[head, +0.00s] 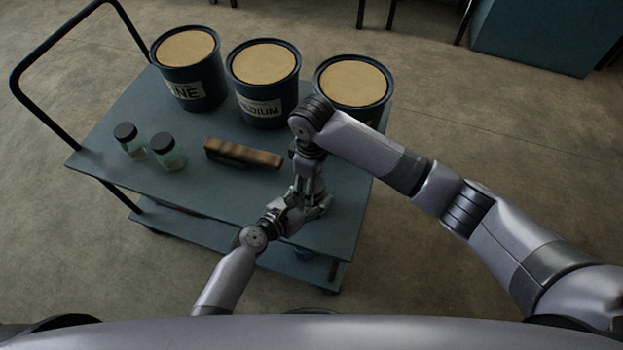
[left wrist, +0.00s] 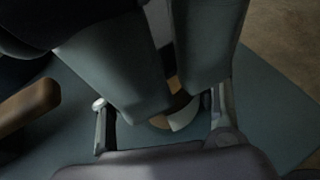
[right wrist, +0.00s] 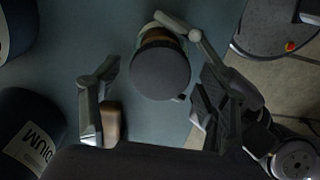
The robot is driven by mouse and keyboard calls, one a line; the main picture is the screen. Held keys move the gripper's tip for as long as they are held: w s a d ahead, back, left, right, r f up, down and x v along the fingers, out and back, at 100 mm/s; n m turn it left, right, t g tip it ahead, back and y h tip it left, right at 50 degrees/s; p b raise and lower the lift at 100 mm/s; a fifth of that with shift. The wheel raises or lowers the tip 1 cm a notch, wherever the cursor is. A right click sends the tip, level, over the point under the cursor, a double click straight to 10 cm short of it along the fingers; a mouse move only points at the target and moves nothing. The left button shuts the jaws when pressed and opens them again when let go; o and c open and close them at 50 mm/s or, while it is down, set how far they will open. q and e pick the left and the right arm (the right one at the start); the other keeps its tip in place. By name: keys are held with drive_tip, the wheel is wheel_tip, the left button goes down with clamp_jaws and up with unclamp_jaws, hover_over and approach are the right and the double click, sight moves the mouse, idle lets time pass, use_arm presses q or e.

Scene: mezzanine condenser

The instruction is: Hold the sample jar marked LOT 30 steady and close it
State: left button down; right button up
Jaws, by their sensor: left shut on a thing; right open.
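The sample jar (right wrist: 157,38) stands upright at the cart's near right part, with brownish contents. A dark round lid (right wrist: 160,73) sits over its top; whether it is fully closed I cannot tell. In the left wrist view a white label patch (left wrist: 184,117) shows, but no lot mark is readable. My left gripper (head: 300,207) is shut on the jar from the side, low down. My right gripper (head: 309,181) comes from above, its open fingers (right wrist: 157,92) on either side of the lid. In the head view the grippers hide the jar.
The blue-grey cart top (head: 120,100) carries two dark-lidded jars (head: 131,141) (head: 167,152) and a brown wooden-backed brush-like block (head: 243,153). Three tubs (head: 188,70) (head: 264,83) (head: 353,83) stand along the back. A black handle (head: 41,110) rises at left.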

drive_tip(key=shift+r, duration=2.3)
drive_tip(key=shift+c, duration=0.3)
drive_tip(key=shift+a+r, duration=0.15)
drive_tip(key=shift+r, duration=0.15)
wheel_tip(320, 180, up, 2)
drive_tip(key=shift+d+r+n, duration=0.2)
drive_tip(key=shift+r+n, duration=0.1)
drive_tip(key=shift+r, duration=0.1)
wheel_tip(320, 180, down, 8)
drive_tip(key=shift+f, duration=0.1)
